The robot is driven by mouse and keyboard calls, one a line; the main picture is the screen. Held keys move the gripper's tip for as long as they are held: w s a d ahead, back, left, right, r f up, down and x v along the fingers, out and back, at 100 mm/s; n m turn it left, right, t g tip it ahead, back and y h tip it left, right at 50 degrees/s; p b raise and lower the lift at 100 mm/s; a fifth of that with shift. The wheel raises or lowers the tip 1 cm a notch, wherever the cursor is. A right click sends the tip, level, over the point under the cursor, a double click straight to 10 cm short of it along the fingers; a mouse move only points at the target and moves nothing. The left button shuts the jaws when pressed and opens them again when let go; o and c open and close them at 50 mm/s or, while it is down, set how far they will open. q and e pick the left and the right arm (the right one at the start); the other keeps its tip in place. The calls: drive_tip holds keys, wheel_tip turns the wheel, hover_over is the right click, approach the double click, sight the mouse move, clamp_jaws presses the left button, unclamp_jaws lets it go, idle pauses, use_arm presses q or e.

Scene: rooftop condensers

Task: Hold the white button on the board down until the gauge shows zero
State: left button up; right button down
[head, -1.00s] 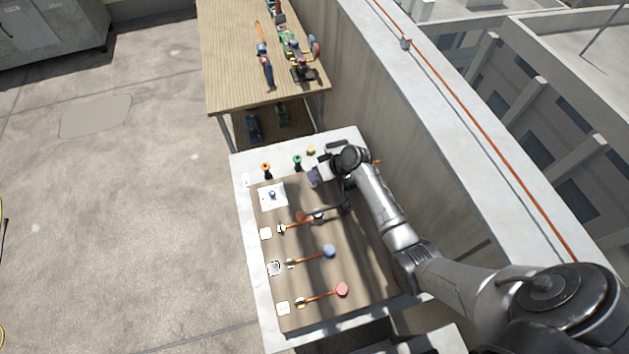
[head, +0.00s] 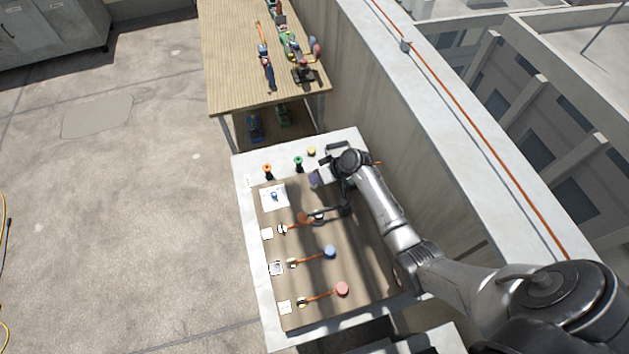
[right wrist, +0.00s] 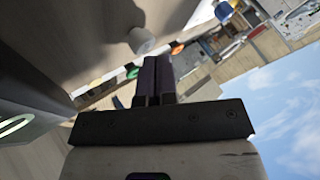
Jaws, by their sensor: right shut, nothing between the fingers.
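The wooden board (head: 350,275) lies on the pale bench. My right gripper (head: 315,179) is over the far part of the board, its dark purple fingers shut and empty. In the right wrist view the shut fingers (right wrist: 157,64) point at a white round knob (right wrist: 142,41), which looks like the white button. The knob is just beyond the fingertips; I cannot tell whether they touch. In the head view the button is not clear, probably hidden by the gripper. I cannot make out a gauge reading. My left gripper is not in view.
Orange levers with blue (head: 330,251) and red (head: 342,289) round ends lie on the board. A blue fitting (head: 274,196) sits on a white plate. Orange (head: 267,170) and green (head: 298,163) knobs stand along the far edge. A wooden table (head: 235,70) with tools is beyond; a wall runs right.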

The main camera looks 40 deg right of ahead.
drive_tip(key=shift+s+a+f, duration=0.1)
drive_tip(key=shift+s+a, duration=0.05)
drive_tip(key=shift+a, duration=0.2)
drive_tip(key=shift+s+a+r+p, duration=0.1)
drive_tip(key=shift+a+r+p, duration=0.05)
drive_tip(key=shift+r+p, duration=0.7)
wheel_tip(320, 180, up, 3)
drive_tip(key=p, duration=0.3)
drive_tip(key=shift+r, duration=0.25)
